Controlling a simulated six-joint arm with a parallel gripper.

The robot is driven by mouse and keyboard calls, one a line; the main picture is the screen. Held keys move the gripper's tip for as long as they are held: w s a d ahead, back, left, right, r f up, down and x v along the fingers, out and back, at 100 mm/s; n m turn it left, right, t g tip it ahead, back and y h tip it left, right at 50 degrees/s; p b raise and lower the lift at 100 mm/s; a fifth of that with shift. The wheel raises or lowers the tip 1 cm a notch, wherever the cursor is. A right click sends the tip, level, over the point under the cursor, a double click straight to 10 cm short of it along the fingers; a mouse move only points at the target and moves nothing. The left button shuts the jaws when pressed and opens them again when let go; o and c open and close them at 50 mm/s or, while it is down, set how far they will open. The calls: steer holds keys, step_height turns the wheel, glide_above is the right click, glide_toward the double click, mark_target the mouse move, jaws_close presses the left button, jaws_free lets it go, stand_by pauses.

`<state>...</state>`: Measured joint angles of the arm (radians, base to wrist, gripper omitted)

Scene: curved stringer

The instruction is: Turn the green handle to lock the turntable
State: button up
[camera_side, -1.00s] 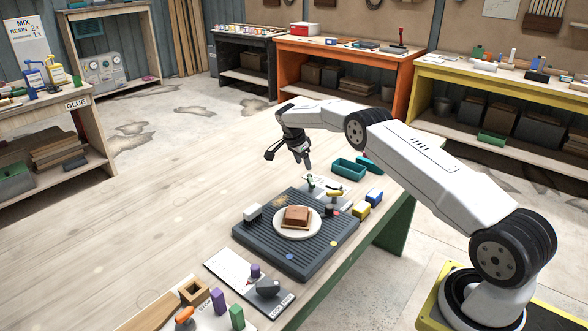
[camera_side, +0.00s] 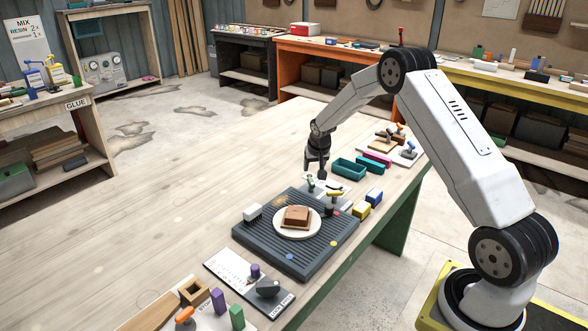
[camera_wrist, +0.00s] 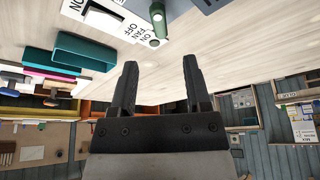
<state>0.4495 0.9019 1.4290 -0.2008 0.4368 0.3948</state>
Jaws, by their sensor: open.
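The turntable is a round cream disc (camera_side: 281,230) on a dark grooved mat, with a brown block (camera_side: 297,217) on it. A small green handle (camera_side: 310,184) stands just behind the mat in the side view. In the wrist view a green handle (camera_wrist: 157,15) stands at the top edge beside a white label reading ON FAN OFF, and is partly cut off. My gripper (camera_side: 321,173) points down close above that handle area. In the wrist view my gripper (camera_wrist: 160,64) is open and empty, its fingers apart from the handle.
A yellow-topped lever (camera_side: 335,194) stands close beside the green handle. A teal tray (camera_side: 348,168) is just right of my gripper. The bench to the left is clear.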

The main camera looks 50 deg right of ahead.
mark_target(311, 180)
steer(key=shift+f, duration=0.15)
steer(key=shift+x, duration=3.75)
jaws_close()
